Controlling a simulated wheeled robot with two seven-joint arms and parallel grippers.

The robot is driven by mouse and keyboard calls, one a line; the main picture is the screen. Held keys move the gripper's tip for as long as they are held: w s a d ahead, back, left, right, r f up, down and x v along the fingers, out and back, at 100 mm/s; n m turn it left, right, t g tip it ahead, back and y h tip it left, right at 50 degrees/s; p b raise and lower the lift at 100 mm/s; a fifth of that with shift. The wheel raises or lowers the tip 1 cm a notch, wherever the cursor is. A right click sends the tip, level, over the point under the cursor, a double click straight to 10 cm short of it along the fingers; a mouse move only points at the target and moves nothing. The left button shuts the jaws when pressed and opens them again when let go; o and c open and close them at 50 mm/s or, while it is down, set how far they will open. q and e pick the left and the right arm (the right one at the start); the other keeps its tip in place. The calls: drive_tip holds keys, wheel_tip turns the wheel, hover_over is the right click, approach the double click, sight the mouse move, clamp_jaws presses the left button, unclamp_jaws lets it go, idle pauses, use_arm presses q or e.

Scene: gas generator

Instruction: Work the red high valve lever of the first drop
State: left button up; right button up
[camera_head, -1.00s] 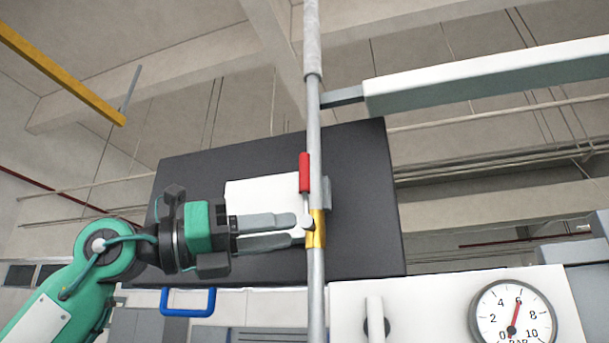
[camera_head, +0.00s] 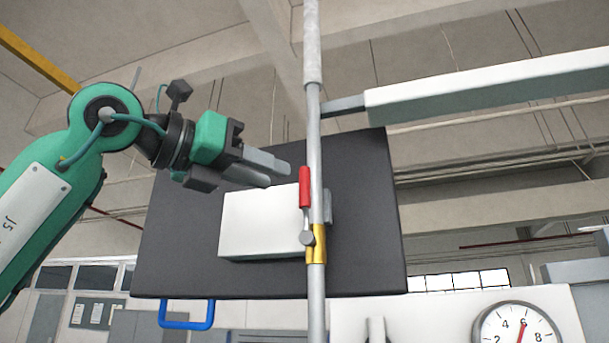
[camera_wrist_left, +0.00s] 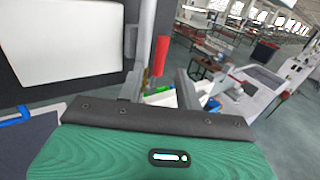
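The red valve lever (camera_head: 305,187) points straight up beside a vertical grey pipe (camera_head: 315,145), above a brass fitting (camera_head: 316,243). Its pivot (camera_head: 307,238) sits at the left of the pipe. My left gripper (camera_head: 280,174) is up and to the left of the lever, its fingertips near the height of the lever's top and apart from it in the picture. In the left wrist view the fingers (camera_wrist_left: 161,88) are spread with a gap, and the red lever (camera_wrist_left: 160,56) shows beyond it. Nothing is held. My right gripper is not in view.
A dark panel (camera_head: 360,200) with a white box (camera_head: 260,222) stands behind the pipe. A blue handle (camera_head: 187,314) is below it. A white beam (camera_head: 490,85) runs to the upper right. A pressure gauge (camera_head: 519,332) is at the lower right.

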sight(300, 184)
use_arm(q)
drive_tip(key=p+x, duration=0.2)
drive_tip(key=x, duration=0.4)
drive_tip(key=shift+w+d+r, duration=0.15)
drive_tip(key=shift+w+d+p, duration=0.3)
drive_tip(key=shift+w+d, duration=0.1)
drive_tip(key=shift+d, duration=0.15)
clamp_jaws()
